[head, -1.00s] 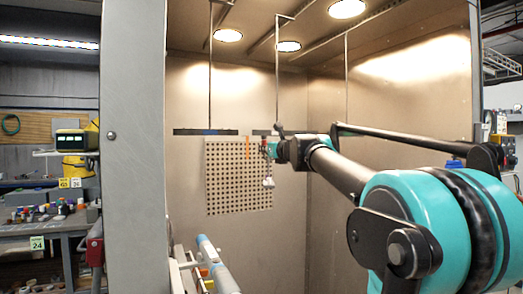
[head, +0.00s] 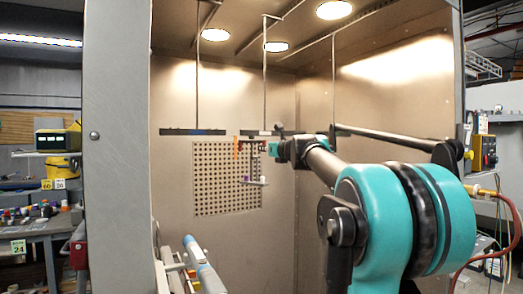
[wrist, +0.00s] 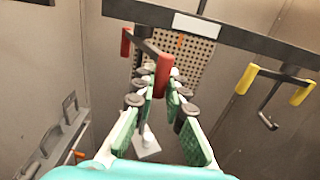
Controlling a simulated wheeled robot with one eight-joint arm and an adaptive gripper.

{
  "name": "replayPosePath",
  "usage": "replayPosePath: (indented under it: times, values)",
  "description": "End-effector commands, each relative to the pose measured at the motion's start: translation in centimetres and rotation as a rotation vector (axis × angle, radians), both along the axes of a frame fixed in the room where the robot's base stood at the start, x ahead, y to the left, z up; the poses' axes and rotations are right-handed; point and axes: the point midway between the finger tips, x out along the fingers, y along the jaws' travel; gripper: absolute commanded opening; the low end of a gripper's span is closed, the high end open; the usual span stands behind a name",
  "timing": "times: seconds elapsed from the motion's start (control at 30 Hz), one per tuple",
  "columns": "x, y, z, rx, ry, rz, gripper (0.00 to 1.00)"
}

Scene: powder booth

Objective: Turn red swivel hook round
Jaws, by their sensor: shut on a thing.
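The red swivel hook (wrist: 163,72) hangs under a dark rail (wrist: 255,40). In the wrist view its dark crossbar has two red ends, one near at the fingers and one farther left. My gripper (wrist: 160,90) has its green-padded fingers on both sides of the near red end and is shut on the hook. A pale plate (wrist: 147,148) shows below, between the fingers. In the head view my gripper (head: 270,148) is at the small red hook (head: 262,146), under the middle rail. A thin stem and flat pale plate (head: 256,183) hang below it. The contact is partly hidden.
A yellow hook (wrist: 300,94) hangs to the right in the wrist view. An orange piece (head: 236,149) hangs just left of the red hook. A perforated panel (head: 215,190) is behind. A dark rail with blue (head: 192,132) hangs at left. The booth's left post (head: 117,150) stands nearby.

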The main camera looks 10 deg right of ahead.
Motion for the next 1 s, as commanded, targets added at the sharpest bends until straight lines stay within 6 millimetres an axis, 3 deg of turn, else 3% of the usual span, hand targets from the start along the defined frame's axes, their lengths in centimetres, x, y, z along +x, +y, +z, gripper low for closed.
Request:
replayPosePath:
  times: [1.0]
  values:
    - [4.9,-1.3,0.0,0.000,0.000,0.001,0.05]
